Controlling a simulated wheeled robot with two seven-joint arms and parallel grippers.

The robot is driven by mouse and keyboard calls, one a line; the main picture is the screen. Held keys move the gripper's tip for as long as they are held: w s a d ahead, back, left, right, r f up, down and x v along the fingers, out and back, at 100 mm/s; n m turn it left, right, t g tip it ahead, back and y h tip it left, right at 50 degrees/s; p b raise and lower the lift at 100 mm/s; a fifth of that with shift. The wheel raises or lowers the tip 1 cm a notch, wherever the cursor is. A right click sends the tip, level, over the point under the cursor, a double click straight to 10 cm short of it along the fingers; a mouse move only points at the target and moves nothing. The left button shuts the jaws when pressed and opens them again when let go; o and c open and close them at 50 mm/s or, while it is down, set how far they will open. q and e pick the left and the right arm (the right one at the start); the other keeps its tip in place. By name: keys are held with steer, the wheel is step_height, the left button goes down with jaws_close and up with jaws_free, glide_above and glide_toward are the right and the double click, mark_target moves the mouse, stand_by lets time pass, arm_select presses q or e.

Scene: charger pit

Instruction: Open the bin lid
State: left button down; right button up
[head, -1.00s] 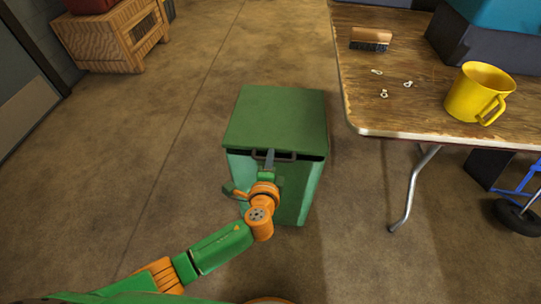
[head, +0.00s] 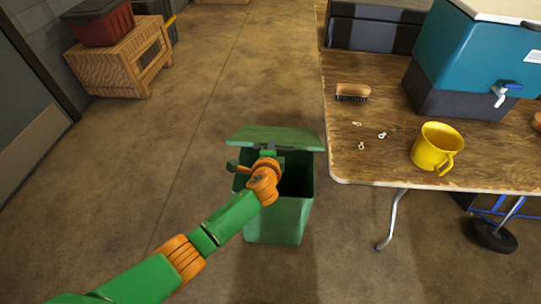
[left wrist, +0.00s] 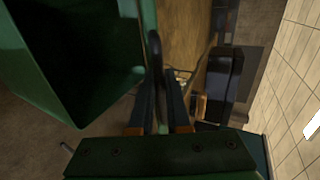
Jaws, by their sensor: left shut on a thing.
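The green bin (head: 275,222) stands on the floor left of the table. Its green lid (head: 275,134) is raised at the front, and the dark inside of the bin shows below it. My left gripper (head: 268,152) is at the lid's front edge, shut on the dark lid handle. In the left wrist view the handle (left wrist: 154,48) runs between the two fingers of the left gripper (left wrist: 160,95), with green bin walls (left wrist: 105,95) at the left. The arm hides part of the bin's front. My right gripper is not in view.
A wooden table (head: 400,172) stands close on the right, with a yellow mug (head: 431,150), a brush (head: 352,92), small metal pieces and a teal cooler (head: 462,60). A wooden crate (head: 120,62) is at the far left. The floor left of the bin is clear.

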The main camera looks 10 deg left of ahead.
arm_select(q)
steer(key=shift+w+r, duration=0.15)
steer(key=shift+r, duration=0.1)
steer(key=c, duration=0.9)
jaws_free()
steer(key=shift+p+v, duration=1.45)
steer(key=shift+v, duration=2.05)
